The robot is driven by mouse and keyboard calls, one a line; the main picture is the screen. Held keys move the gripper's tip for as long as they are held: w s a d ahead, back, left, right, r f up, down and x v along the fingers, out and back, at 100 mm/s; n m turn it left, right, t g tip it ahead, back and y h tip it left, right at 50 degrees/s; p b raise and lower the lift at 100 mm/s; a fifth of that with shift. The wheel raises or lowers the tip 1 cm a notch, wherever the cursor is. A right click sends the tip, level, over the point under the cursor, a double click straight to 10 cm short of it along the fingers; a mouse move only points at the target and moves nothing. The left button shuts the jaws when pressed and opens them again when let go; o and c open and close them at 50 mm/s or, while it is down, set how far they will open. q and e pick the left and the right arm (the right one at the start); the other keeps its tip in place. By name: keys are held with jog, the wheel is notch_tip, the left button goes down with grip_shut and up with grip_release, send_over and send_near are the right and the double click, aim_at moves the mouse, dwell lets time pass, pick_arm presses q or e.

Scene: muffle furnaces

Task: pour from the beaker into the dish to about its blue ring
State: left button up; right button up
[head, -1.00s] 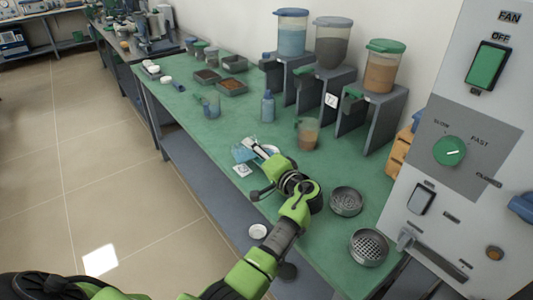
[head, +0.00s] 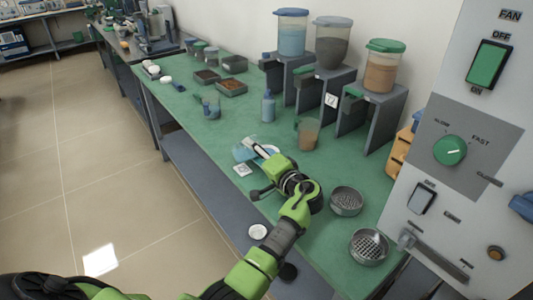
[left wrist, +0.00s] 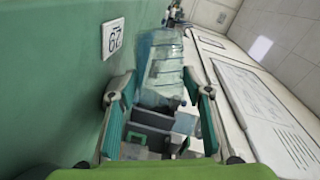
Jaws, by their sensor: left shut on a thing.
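My left gripper (head: 259,147) is shut on a clear, bluish beaker (head: 242,152) above the green bench. The beaker looks tilted in the head view; its liquid level cannot be made out. In the left wrist view the beaker (left wrist: 160,68) stands out between the two fingers (left wrist: 160,105), with marks on its wall. A pale dish-like thing with some blue (head: 270,149) shows just beyond the gripper, partly hidden by it; its ring and fill are too small to tell. My right gripper is not in view.
A numbered card (head: 243,170) lies near the bench's front edge. A beaker with brown contents (head: 308,134), a blue bottle (head: 268,106) and another beaker (head: 211,106) stand farther back. Hopper stands (head: 372,115) line the wall.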

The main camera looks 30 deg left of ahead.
pick_arm(q)
jog(key=shift+s+a+f+n+h, duration=0.15)
jog(key=shift+n+h, duration=0.15)
jog(key=shift+n, duration=0.3)
jog(key=shift+r, duration=0.2)
jog(key=n, duration=0.1)
jog(key=n+h, duration=0.1)
jog(key=r+n, duration=0.1)
jog(key=shift+s+a, duration=0.3)
jog(key=shift+n+t+h+b, duration=0.3)
jog(key=shift+n+h+b, duration=0.2)
jog(key=shift+n, duration=0.3)
jog(key=shift+n+h, duration=0.3)
jog(key=shift+n, duration=0.2)
jog(key=shift+r+n+t, duration=0.15)
jog(key=shift+n+t, duration=0.15)
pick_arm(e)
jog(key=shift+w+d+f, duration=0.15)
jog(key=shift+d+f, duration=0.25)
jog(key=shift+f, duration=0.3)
